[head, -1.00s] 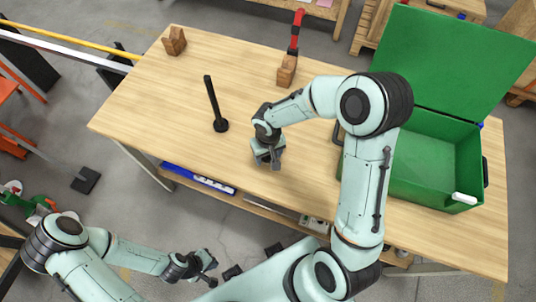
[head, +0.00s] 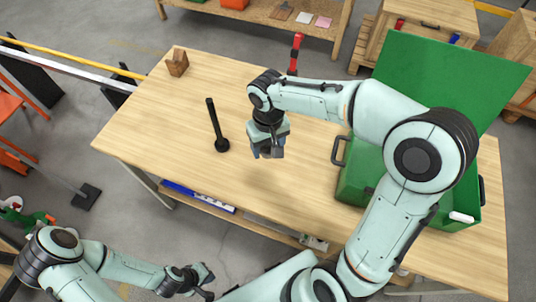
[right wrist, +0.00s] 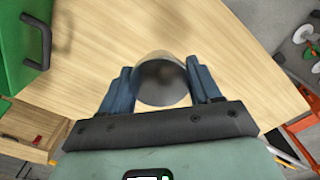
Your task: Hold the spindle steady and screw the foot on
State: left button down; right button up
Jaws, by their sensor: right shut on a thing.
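A red spindle (head: 295,52) stands upright at the far edge of the table; my right arm hides its lower end. My right gripper (head: 267,152) is over the middle of the table, apart from both. In the right wrist view its jaws are shut on a dark grey, round, smooth piece (right wrist: 161,82), perhaps a foot; the head view barely shows it. My left gripper (head: 208,281) is low at the front left, off the table, fingers apart and empty.
A notched wooden block (head: 177,63) stands at the table's far left corner. A green box (head: 352,180) with its lid open stands at the right, partly behind my right arm. The wooden tabletop (head: 150,125) is clear at left and front.

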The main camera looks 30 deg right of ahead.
pick_arm(q)
jog(key=shift+w+r, duration=0.15)
pick_arm(e)
jog(key=shift+r, duration=1)
jog(key=shift+n, duration=0.4)
jog(key=w+f, duration=0.2)
jog(key=f, duration=0.3)
jog(key=w+a+f, duration=0.1)
jog(key=w+f, duration=0.2)
jog(key=f, duration=0.2)
jog(key=w+a+f, duration=0.1)
jog(key=w+f, duration=0.2)
jog(key=f, duration=0.2)
jog(key=shift+a+f, duration=0.15)
jog(key=shift+f, duration=0.25)
